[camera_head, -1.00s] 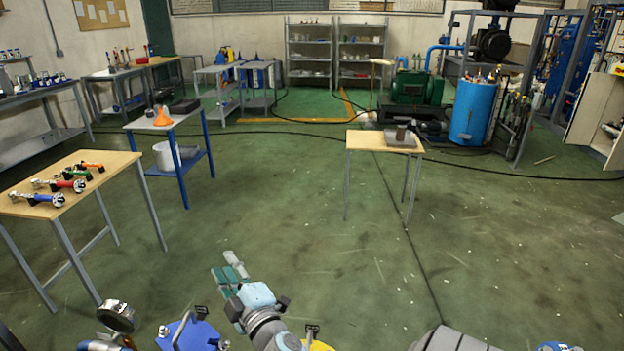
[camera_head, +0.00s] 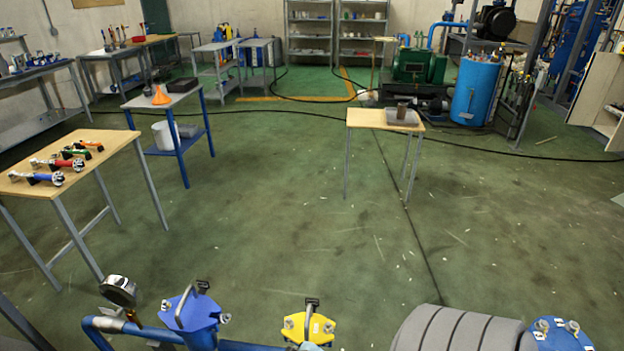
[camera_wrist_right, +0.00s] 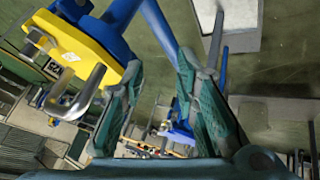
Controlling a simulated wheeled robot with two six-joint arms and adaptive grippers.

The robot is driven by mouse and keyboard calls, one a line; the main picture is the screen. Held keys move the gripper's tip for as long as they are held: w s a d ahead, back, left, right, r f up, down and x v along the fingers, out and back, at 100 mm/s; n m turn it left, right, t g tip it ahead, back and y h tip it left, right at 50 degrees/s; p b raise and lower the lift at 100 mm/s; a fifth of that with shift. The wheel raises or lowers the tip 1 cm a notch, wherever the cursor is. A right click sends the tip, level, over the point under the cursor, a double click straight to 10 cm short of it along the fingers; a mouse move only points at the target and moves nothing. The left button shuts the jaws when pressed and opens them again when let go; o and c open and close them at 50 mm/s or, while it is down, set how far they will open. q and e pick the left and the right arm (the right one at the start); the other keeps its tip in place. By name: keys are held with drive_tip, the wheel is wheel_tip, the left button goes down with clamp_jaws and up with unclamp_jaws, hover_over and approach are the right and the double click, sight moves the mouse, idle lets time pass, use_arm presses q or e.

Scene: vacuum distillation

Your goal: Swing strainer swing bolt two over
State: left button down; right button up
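The strainer covers show at the bottom edge in the head view: a blue cover (camera_head: 201,312) with a bar handle on the left and a yellow cover (camera_head: 300,328) with a dark upright handle to its right. Small metal bolt ends show at their rims; which is swing bolt two I cannot tell. In the right wrist view the yellow cover (camera_wrist_right: 88,40) with its bent metal handle (camera_wrist_right: 76,98) is at upper left, beside my fingers. My right gripper (camera_wrist_right: 158,78) is open, with nothing visibly held between its green fingers. My left gripper is not in view.
A pressure gauge (camera_head: 118,290) on a blue pipe stands left of the blue cover. A grey ribbed cylinder (camera_head: 455,330) and another blue flange (camera_head: 562,335) are at lower right. A wooden table (camera_head: 100,150) with valve parts is at left. The middle floor is clear.

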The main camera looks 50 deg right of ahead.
drive_tip(key=s+f+g+b, duration=0.1)
drive_tip(key=s+f+b, duration=0.1)
drive_tip(key=f, duration=1)
drive_tip(key=s+f+g+y+b, duration=0.1)
drive_tip(key=s+f+b, duration=0.2)
drive_tip(key=f, duration=1)
drive_tip(key=shift+b, duration=0.65)
